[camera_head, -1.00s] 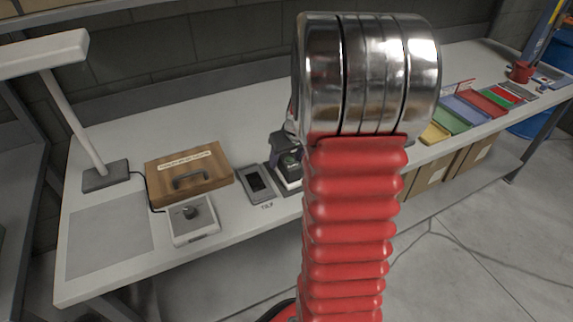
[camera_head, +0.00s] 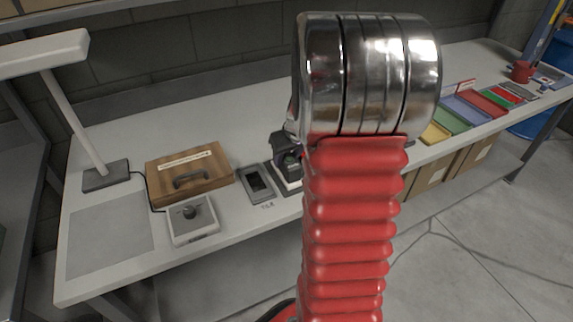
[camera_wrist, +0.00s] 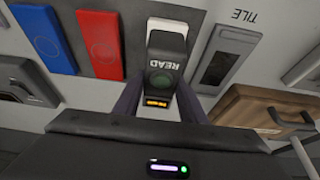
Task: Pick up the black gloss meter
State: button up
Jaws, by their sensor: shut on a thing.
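The black gloss meter (camera_wrist: 163,62) sits between the two dark fingers of my gripper (camera_wrist: 160,98) in the wrist view. Its face shows the word READ, a round green button and a lit orange display. My gripper is shut on it. In the head view the meter (camera_head: 288,166) is partly visible left of my arm, just above a grey-edged base on the bench. My gripper (camera_head: 284,143) reaches it from above and is mostly hidden behind my arm. I cannot tell whether the meter touches the base.
A grey tile holder labelled TILE (camera_head: 257,184) lies close left of the meter. Further left are a wooden case (camera_head: 215,182), a box with a knob (camera_head: 193,221) and a lamp (camera_head: 105,174). Blue (camera_wrist: 44,37) and red (camera_wrist: 100,45) panels lie on the meter's other side.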

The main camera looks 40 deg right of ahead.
aim_at(286, 157)
grip_shut()
jog(key=shift+r, duration=0.1)
notch_tip(286, 157, up, 10)
jog(key=shift+f, duration=0.1)
dwell(0.4)
dwell(0.5)
